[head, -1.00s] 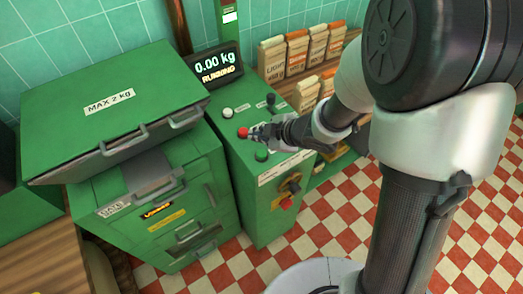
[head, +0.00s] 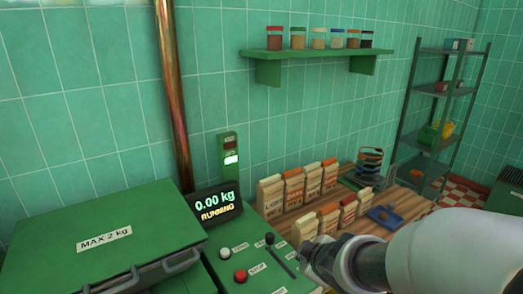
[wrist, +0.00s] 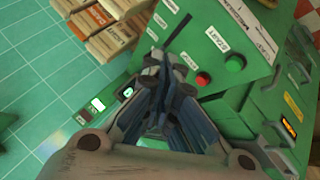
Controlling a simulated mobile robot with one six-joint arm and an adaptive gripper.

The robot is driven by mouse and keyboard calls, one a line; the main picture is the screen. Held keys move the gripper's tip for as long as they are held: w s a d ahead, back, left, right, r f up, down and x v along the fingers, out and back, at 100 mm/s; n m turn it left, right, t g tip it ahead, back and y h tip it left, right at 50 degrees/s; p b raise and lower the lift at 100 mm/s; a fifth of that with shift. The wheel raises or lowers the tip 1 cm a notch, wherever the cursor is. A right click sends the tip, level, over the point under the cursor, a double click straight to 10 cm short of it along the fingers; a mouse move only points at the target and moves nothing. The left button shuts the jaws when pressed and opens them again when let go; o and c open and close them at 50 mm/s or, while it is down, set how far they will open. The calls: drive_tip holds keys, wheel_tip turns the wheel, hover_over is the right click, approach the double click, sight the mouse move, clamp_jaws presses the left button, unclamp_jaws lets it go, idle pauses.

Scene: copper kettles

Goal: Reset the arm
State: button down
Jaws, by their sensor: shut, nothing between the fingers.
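My gripper (head: 305,254) is at the lower right of the head view, at the end of my arm, beside the right edge of the green control panel. In the wrist view its fingers (wrist: 154,62) are closed together with nothing between them. The red stop button (head: 240,275) and a white button (head: 225,253) are on the panel to the left of the gripper. The wrist view shows the red button (wrist: 203,79) and the green start button (wrist: 235,64), clear of the fingers.
A display (head: 216,206) reads 0.00 kg RUNNING. The green MAX 2 kg lid (head: 90,255) is at the left. Several paper bags (head: 296,190) stand on a wooden counter behind the gripper. A wall shelf (head: 320,52) holds jars. A metal rack (head: 420,105) stands at the right.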

drive_tip(key=s+d+r+m+h, duration=0.2)
drive_tip(key=s+d+r+m, duration=0.3)
drive_tip(key=s, duration=0.2)
drive_tip(key=s+a+r+m+g+y, duration=0.1)
drive_tip(key=s+m, duration=0.5)
drive_tip(key=s, duration=1.1)
drive_tip(key=a+g+b, duration=0.1)
drive_tip(key=g, duration=0.1)
drive_tip(key=shift+s+m+g, duration=0.3)
drive_tip(key=shift+g, duration=0.1)
